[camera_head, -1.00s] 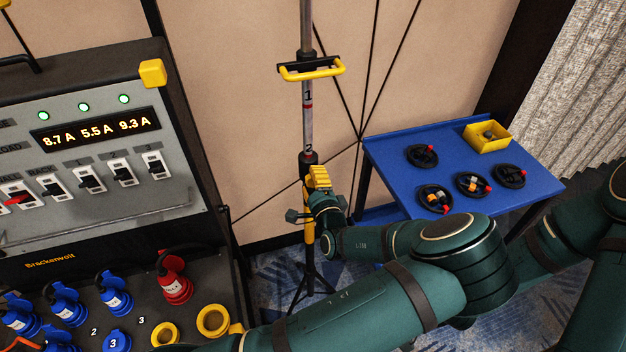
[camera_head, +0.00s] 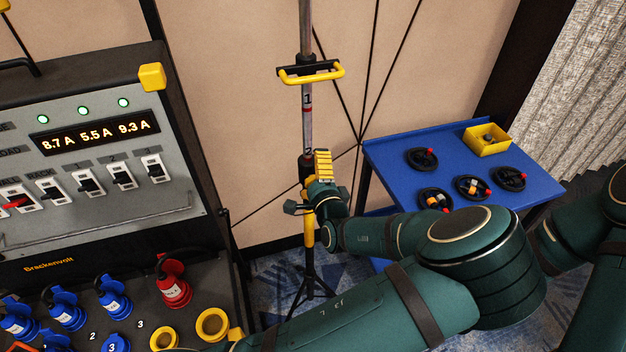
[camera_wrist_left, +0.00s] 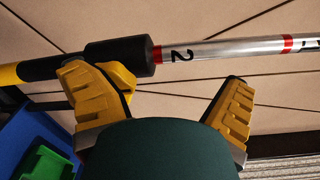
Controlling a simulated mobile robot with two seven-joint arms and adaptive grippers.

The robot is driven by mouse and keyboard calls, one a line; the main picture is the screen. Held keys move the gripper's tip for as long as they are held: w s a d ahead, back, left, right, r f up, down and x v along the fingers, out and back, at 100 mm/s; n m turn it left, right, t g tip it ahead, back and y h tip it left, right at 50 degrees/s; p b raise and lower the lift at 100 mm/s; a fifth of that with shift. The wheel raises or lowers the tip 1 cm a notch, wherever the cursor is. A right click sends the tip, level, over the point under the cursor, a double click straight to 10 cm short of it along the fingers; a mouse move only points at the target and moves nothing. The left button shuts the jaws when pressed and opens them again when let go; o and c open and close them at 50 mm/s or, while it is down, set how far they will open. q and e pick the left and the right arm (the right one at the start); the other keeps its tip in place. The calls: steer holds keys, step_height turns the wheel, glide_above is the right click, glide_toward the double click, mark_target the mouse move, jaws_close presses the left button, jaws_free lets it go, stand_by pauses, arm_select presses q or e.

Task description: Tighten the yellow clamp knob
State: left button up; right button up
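The stand's pole carries a black collar (camera_head: 306,163) above a yellow lower tube (camera_head: 308,232). My left gripper (camera_head: 324,165) is at the collar, just to its right in the head view. In the left wrist view its two yellow fingers (camera_wrist_left: 160,98) are spread wide with nothing gripped between them. A yellow piece, apparently the clamp knob (camera_wrist_left: 122,76), shows below the black collar (camera_wrist_left: 118,60), partly behind the left-hand finger. Whether that finger touches it I cannot tell. In the head view the knob is not distinguishable behind the gripper. My right gripper is out of view.
A power panel (camera_head: 190,185) with sockets and plugs stands at left. A yellow handle (camera_head: 312,76) sits higher on the pole. Thin dark stays cross behind.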

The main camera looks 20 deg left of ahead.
mark_target(313, 179)
arm_select(q)
step_height(313, 179, up, 5)
steer(key=shift+w+d+f, duration=0.1)
steer(key=shift+f, duration=0.05)
steer(key=shift+w+a+r, duration=0.2)
steer(key=shift+a+r, duration=0.1)
steer(key=shift+d, duration=0.1)
steer(key=shift+s+f, duration=0.1)
steer(key=shift+s, duration=0.05)
